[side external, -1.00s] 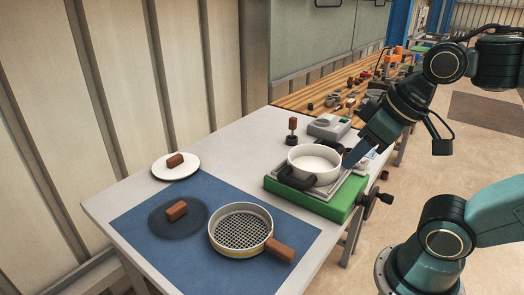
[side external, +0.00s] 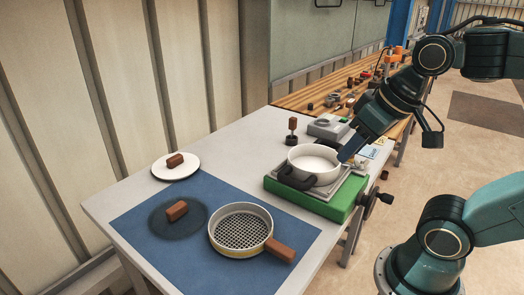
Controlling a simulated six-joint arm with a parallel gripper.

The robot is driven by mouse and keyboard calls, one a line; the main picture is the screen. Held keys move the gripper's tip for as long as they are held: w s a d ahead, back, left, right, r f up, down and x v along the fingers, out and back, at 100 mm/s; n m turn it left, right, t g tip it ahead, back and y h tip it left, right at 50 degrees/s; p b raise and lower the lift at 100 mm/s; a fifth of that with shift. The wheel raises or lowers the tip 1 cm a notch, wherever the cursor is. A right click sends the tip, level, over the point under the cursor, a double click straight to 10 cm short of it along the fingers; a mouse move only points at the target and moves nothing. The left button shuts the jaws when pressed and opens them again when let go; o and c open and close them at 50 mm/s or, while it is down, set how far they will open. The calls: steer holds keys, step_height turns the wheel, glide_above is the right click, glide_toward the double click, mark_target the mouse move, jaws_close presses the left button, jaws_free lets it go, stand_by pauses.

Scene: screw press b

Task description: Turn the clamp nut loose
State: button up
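A green base (side external: 318,202) with a grey plate stands at the table's right edge. A white round pot (side external: 315,163) with a dark handle (side external: 297,180) sits on it. A dark knob on a short shaft (side external: 380,196) sticks out of the base's right side; it may be the clamp nut, but I cannot be sure. My gripper (side external: 344,157) points down and left at the pot's right rim, above and left of the knob and apart from it. Its fingers blend together, so their opening is unclear. I cannot tell whether it touches the pot.
A round sieve (side external: 241,229) with a brown handle lies on the blue mat (side external: 285,250). A dark disc (side external: 160,222) and a white disc (side external: 190,171), each with a brown grip, lie to the left. A grey device (side external: 328,127) and a brown-handled tamper (side external: 292,131) stand behind the pot.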

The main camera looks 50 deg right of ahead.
steer(key=w+d+m+g, duration=0.2)
steer(key=w+d+m, duration=0.2)
steer(key=d+m, duration=0.25)
steer(key=m+g, duration=0.3)
steer(key=m, duration=1.7)
glide_above(361, 159)
step_height(361, 159, down, 6)
step_height(361, 159, down, 14)
steer(key=shift+r, duration=0.2)
jaws_close()
